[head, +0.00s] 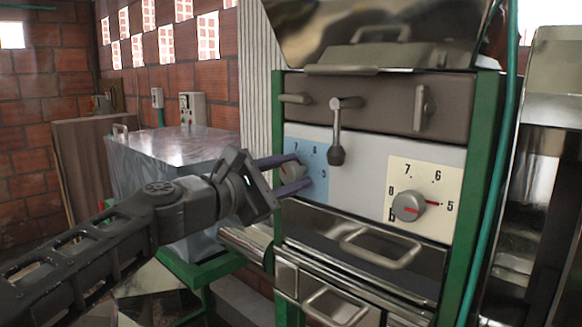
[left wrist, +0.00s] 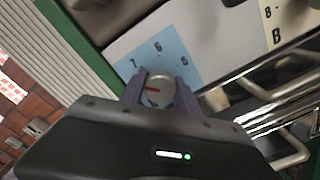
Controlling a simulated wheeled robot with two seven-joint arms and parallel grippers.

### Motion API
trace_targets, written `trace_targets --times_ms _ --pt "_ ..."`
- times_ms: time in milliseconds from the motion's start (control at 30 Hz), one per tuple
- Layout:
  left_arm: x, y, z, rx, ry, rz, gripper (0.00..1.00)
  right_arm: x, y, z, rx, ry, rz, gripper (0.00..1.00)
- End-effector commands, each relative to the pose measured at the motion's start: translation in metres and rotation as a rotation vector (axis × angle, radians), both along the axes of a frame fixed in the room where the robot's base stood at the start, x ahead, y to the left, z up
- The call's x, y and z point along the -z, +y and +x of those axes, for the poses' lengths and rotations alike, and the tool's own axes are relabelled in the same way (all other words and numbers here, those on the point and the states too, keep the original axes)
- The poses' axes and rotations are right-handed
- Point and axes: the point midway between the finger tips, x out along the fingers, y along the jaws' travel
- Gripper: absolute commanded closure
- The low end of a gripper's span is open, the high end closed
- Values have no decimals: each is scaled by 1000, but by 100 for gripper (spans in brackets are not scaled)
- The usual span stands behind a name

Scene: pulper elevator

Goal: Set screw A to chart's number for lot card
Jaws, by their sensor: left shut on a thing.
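The knob of the blue dial (head: 291,172) sits on the left of the machine's front panel. The blue plate (head: 318,158) shows 7, 6 and 5; its letter is hidden. My left gripper (head: 303,171) is shut on this knob, one purple finger on each side. In the left wrist view the round knob (left wrist: 160,93) shows between the fingers, its red mark pointing to the picture's left, below the 7. The cream dial's knob (head: 408,206), marked B, has its red pointer toward 5. I see no chart or lot card. My right gripper is out of view.
A black-knobbed lever (head: 337,140) hangs between the two dials. Drawer handles (head: 380,247) jut out below the panel. A metal-topped cabinet (head: 170,145) stands to the left. Green frame posts (head: 470,185) flank the panel.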

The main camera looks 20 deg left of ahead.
Motion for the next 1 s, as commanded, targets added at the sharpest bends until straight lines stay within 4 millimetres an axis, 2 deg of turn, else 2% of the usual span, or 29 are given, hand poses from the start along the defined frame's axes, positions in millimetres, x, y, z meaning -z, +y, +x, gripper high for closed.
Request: trace_targets --times_ms 600,1000 --pt "-1 0 0 0 191 -539 100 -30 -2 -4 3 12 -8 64" --pt "1 0 0 0 259 -733 100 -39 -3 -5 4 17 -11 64"
